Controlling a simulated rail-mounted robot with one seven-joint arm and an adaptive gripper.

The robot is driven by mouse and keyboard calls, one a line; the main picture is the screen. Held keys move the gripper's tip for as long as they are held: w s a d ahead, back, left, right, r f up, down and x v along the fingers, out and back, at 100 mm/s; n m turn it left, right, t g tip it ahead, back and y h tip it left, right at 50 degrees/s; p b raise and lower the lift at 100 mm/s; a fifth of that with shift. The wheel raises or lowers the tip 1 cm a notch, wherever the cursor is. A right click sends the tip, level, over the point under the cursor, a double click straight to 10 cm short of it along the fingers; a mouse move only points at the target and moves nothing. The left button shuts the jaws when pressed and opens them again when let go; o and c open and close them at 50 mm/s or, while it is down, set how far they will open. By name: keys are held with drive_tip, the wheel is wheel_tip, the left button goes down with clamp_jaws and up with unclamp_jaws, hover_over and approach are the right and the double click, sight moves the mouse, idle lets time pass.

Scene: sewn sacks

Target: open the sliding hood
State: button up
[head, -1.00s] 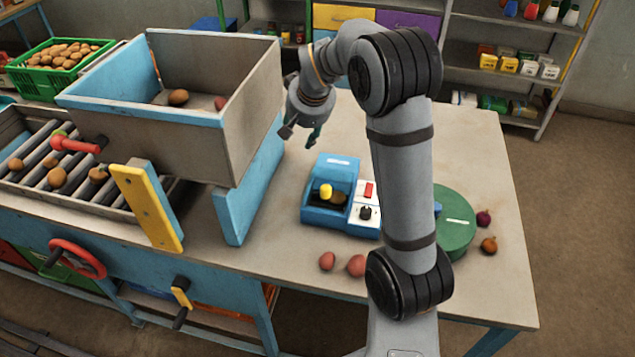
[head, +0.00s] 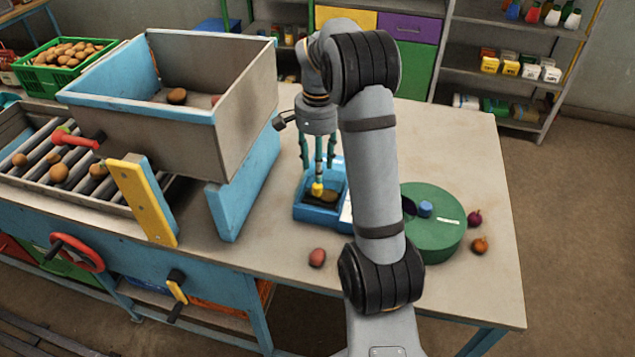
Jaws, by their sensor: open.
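A small blue box-shaped unit (head: 312,214) stands on the table, with a yellow knob (head: 318,189) and a brown potato-like item (head: 328,197) showing at its open-looking front. I take this unit to carry the sliding hood; its upper part is largely hidden behind my gripper. My gripper (head: 318,168) points straight down over the unit, its fingers open and spread. The fingers are above and around the yellow knob in the picture; I cannot tell whether they touch it. My arm hides the unit's right side.
A grey and blue hopper (head: 245,110) stands close to the left of my gripper. A green round device (head: 440,235) is right of my arm. A reddish potato (head: 317,257) lies in front of the unit, and an onion (head: 474,219) lies far right. The table's back right is clear.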

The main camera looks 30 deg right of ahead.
wheel_tip(320, 180, down, 7)
drive_tip(key=shift+r+p, duration=0.1)
drive_tip(key=shift+p, duration=0.2)
drive_tip(key=shift+c, duration=1.1)
drive_tip(key=c, duration=0.7)
clamp_jaws()
